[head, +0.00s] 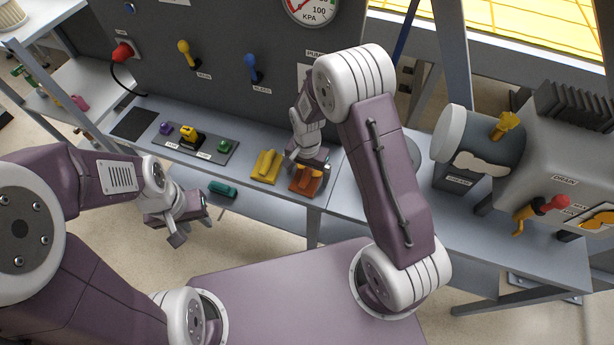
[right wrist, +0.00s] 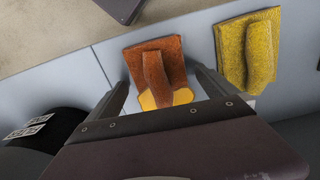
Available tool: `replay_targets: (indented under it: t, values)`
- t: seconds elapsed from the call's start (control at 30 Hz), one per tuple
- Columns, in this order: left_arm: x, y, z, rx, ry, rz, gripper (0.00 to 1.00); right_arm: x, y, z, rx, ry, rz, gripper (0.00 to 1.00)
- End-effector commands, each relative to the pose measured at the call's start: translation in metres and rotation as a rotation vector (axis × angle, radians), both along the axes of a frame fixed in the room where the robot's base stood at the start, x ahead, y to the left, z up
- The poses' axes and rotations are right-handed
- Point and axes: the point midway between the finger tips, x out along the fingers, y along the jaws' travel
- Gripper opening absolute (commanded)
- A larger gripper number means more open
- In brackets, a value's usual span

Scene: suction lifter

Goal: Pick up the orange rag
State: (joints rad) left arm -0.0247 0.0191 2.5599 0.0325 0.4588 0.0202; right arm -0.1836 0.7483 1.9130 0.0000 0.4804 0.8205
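The orange rag (right wrist: 155,62) lies on the grey bench with a raised fold along its middle. It also shows in the head view (head: 305,181), partly hidden by my right gripper (head: 308,168). In the right wrist view my right gripper (right wrist: 160,84) is open, with its two fingers apart on either side of the rag's near part. Nothing is held between them; contact with the rag cannot be told. My left gripper (head: 192,228) hangs in front of the bench, apart from the rag; its fingers look spread and empty.
A yellow rag (head: 266,166) lies close left of the orange one. A yellow patch (right wrist: 182,97) shows beside the orange rag's near edge. A switch box (head: 215,151) and teal object (head: 222,189) are further left. A pump (head: 487,145) stands right.

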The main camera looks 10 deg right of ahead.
Motion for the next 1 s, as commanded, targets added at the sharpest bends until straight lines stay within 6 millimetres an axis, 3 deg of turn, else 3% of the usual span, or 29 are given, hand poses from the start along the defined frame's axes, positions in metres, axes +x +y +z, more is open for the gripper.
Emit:
replay_targets:
  t: [0.03,0.2,0.27,0.47,0.8,1.0]
  values:
    - [0.0,0.0,0.0,0.0,0.0,0.0,0.36,0.0,0.0,0.0,0.0,0.0,0.0,0.81]
    - [0.0,0.0,0.0,0.0,0.0,0.0,0.36,0.0,0.0,0.0,0.0,0.0,0.0,0.34]
    - [0.0,0.0,0.0,0.0,0.0,0.0,0.36,0.0,0.0,0.0,0.0,0.0,0.0,0.26]
    - [0.0,0.0,0.0,0.0,0.0,0.0,0.36,0.001,0.0,0.004,0.001,-0.002,0.0,0.26]
    - [0.0,0.0,0.005,0.0,0.0,0.0,0.36,0.001,0.0,0.079,0.001,-0.006,0.0,0.26]
    - [0.0,0.0,0.006,0.0,0.0,0.0,0.36,0.0,0.0,0.1,0.0,-0.001,0.0,0.26]
